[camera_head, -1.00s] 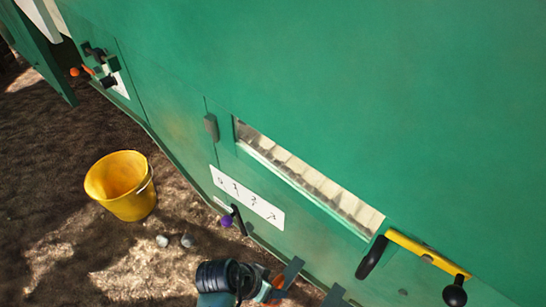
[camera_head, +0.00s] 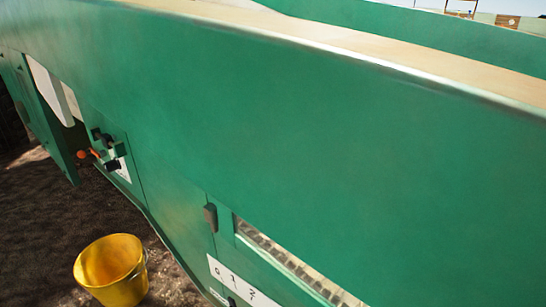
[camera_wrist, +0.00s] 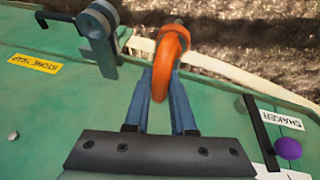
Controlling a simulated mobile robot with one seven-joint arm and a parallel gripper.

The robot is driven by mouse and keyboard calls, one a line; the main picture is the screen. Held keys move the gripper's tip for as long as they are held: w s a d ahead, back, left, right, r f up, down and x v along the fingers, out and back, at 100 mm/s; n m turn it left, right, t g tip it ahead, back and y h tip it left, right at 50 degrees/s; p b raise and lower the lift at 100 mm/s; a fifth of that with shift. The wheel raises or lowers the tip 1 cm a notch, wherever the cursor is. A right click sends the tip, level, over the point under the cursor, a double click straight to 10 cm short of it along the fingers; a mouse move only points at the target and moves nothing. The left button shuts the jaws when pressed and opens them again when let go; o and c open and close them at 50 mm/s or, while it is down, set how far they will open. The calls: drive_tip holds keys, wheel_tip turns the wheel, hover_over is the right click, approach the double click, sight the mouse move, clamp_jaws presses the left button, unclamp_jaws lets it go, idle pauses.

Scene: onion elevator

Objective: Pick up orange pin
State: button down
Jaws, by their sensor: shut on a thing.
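The orange pin (camera_wrist: 172,42) shows in the wrist view as a thick curved orange ring with a small dark tip at its top. My gripper (camera_wrist: 165,78) has its two blue fingers shut on the lower part of the orange ring, one on each side. Part of the pin is hidden between the fingers. I cannot tell whether the pin still touches the green machine (camera_wrist: 50,110). Neither my gripper nor this pin shows in the head view.
A grey-green bracket (camera_wrist: 97,30) stands near the pin, beside a yellow "STONE TRAP" label (camera_wrist: 34,63). A purple-knobbed lever (camera_wrist: 288,148) is at right. In the head view, the green machine wall (camera_head: 300,130) fills most of the picture; a yellow bucket (camera_head: 112,272) stands on the ground.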

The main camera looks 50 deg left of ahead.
drive_tip(key=shift+r, duration=0.1)
wheel_tip(320, 180, up, 10)
drive_tip(key=p, duration=0.5)
idle(0.4)
